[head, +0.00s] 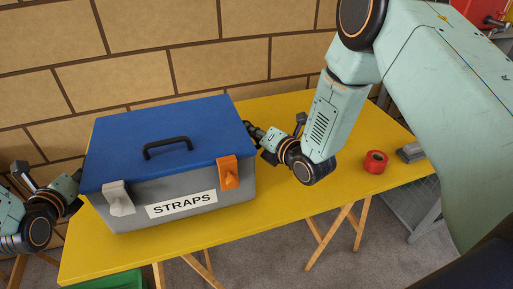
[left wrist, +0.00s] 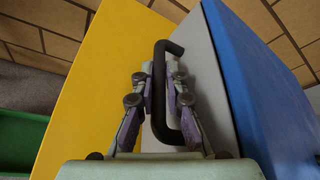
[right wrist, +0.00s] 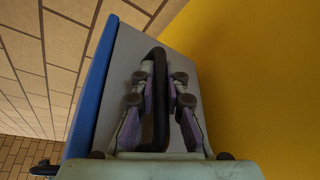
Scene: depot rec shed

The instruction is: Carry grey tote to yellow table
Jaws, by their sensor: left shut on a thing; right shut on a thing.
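The grey tote (head: 188,204) has a blue lid (head: 165,140), a black top handle, one grey latch, one orange latch and a STRAPS label. In the head view it is over the yellow table (head: 110,254); I cannot tell whether its base touches the top. My left gripper (head: 80,178) is at the tote's left end, shut on a black side handle (left wrist: 166,90). My right gripper (head: 256,136) is at its right end, shut on the other side handle (right wrist: 153,100). The tote's underside and far side are hidden.
A red tape roll (head: 376,162) and a dark grey block (head: 411,152) lie on the table's right part. A brick wall (head: 190,50) stands close behind. A green bin (head: 112,281) is on the floor below the front edge. The tabletop right of the tote is partly clear.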

